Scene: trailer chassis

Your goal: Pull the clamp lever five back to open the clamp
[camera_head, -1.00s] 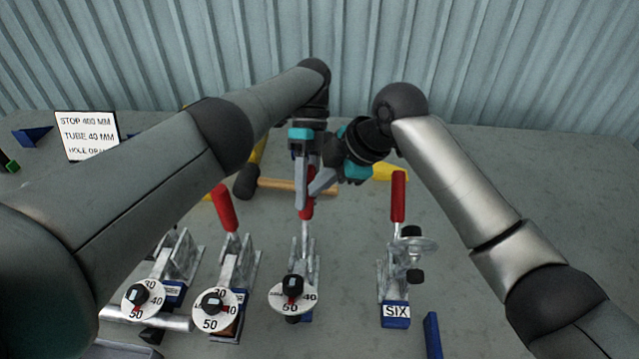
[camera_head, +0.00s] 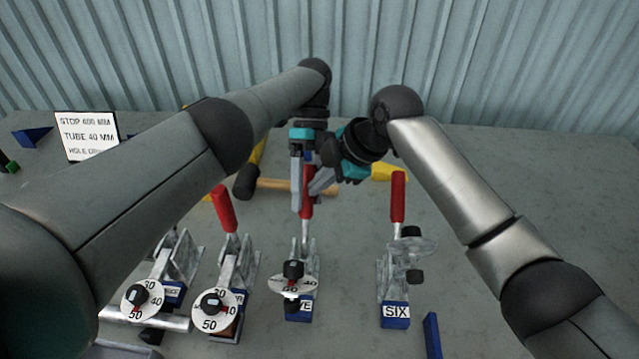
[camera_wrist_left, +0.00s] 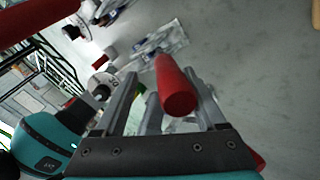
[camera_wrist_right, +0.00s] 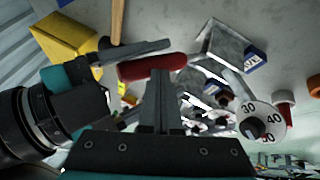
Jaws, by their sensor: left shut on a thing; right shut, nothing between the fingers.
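Clamp five (camera_head: 302,309) stands third from the left in the row; its label is partly covered and shows "VE". Its red lever handle (camera_head: 307,206) points up and away. My left gripper (camera_head: 298,207) is shut on this handle, which lies between its fingers in the left wrist view (camera_wrist_left: 175,88). The clamp's white dial (camera_head: 293,284) is tilted and raised off the base. My right gripper (camera_head: 316,188) is shut and empty close beside the handle; in the right wrist view its fingertips (camera_wrist_right: 160,76) are just by the red handle (camera_wrist_right: 152,68).
Clamp six (camera_head: 395,311) stands to the right with its red lever up. Two more dialled clamps (camera_head: 222,308) stand to the left. A hammer (camera_head: 272,185) and a yellow object (camera_head: 388,172) lie behind. A sign (camera_head: 88,136) stands back left.

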